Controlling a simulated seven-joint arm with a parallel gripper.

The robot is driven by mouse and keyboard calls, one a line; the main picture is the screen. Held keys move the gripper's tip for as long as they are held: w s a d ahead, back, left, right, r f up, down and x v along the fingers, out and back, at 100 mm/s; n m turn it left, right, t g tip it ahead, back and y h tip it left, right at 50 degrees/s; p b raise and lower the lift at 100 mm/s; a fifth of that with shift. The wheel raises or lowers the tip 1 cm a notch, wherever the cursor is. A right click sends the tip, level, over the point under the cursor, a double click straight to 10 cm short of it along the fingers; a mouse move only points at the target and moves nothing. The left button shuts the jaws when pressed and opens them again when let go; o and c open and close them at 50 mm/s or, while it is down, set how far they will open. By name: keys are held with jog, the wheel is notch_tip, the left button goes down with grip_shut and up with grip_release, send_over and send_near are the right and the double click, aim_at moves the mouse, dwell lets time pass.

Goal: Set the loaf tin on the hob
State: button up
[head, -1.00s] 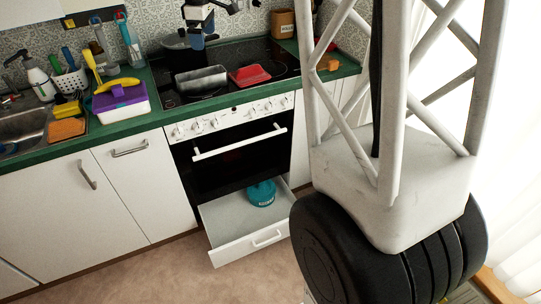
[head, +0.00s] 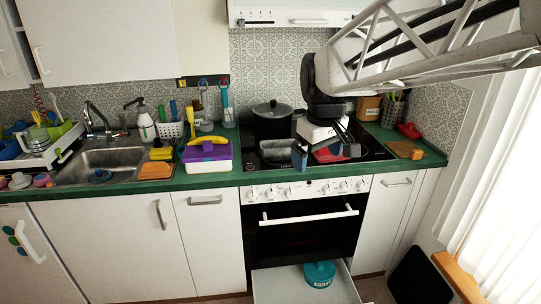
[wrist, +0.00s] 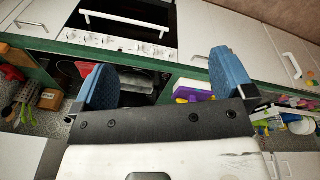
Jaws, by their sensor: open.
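The grey metal loaf tin (head: 277,152) sits upright on the left front part of the black hob (head: 262,176). In the wrist view the loaf tin (wrist: 137,83) shows beyond and between my blue fingers. My gripper (head: 322,150) is open and empty, over the hob to the right of the tin. One blue finger overlaps the tin's right end in the head view; I cannot tell whether they touch. A red dish (head: 338,153) lies on the hob to the right, partly hidden behind the gripper.
A lidded black pot (head: 272,112) stands on the back left of the hob. A purple-lidded box (head: 207,156) with a yellow banana-shaped thing is on the green counter to the left. The drawer (head: 275,285) under the oven is open, with a teal container (head: 320,274) inside.

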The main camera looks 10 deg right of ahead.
jog(key=s+f+m, duration=0.2)
jog(key=s+f, duration=0.2)
jog(key=s, duration=0.6)
jog(key=s+f+m, duration=0.3)
jog(key=s+f, duration=0.1)
jog(key=s, duration=0.6)
jog(key=shift+s+a+t, duration=0.2)
jog(key=shift+a+t, duration=0.1)
